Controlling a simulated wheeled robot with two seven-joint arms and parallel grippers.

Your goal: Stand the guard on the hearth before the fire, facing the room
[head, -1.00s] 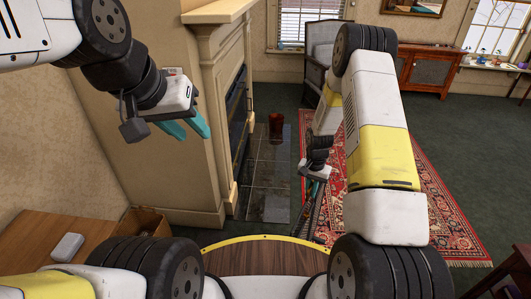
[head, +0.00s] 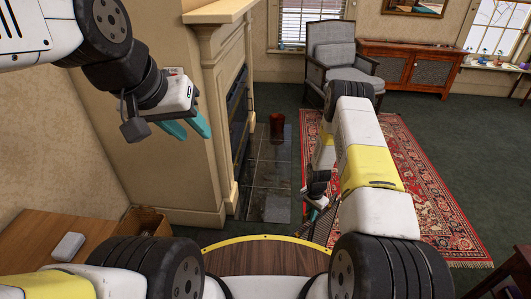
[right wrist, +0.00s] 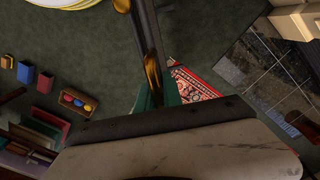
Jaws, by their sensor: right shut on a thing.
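My right gripper (head: 315,208), low beside the hearth's near right, is shut on a dark, barred guard (head: 322,224). My arm hides much of the guard. In the right wrist view the guard shows as a dark bar with brass-coloured parts (right wrist: 153,72) between the teal fingers (right wrist: 150,100). The dark tiled hearth (head: 267,175) lies in front of the fireplace (head: 238,115), left of the right gripper. It also shows in the right wrist view (right wrist: 265,75). My left gripper (head: 188,128) is open and empty, high in front of the chimney wall.
A dark red bucket (head: 277,124) stands at the hearth's far end. A red patterned rug (head: 405,175) lies right of the hearth. A grey armchair (head: 338,55) stands beyond. The middle hearth is clear.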

